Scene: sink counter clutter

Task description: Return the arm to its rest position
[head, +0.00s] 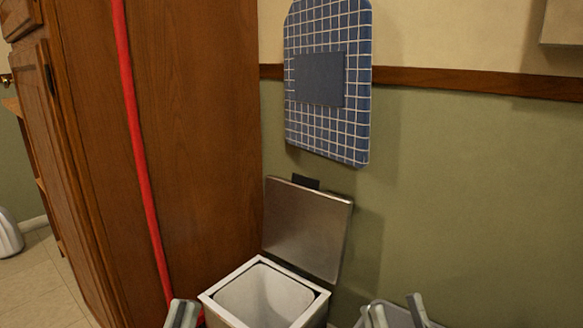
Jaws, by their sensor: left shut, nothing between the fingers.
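My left gripper (182,313) shows at the bottom edge of the head view, left of the bin. Its fingertips are close together, shut and empty. My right gripper (397,313) shows at the bottom edge, right of the bin. Its fingertips stand apart, so it looks open, and I see no object held between them. Most of both grippers and both arms lie below the picture, so the arm pose is hidden.
A square metal bin (210,300) with its lid (308,228) raised stands between the grippers. A red pole (140,150) leans by the wooden cabinet (205,120). A blue checked board (318,130) hangs on the green wall (470,190). Floor (40,285) shows at left.

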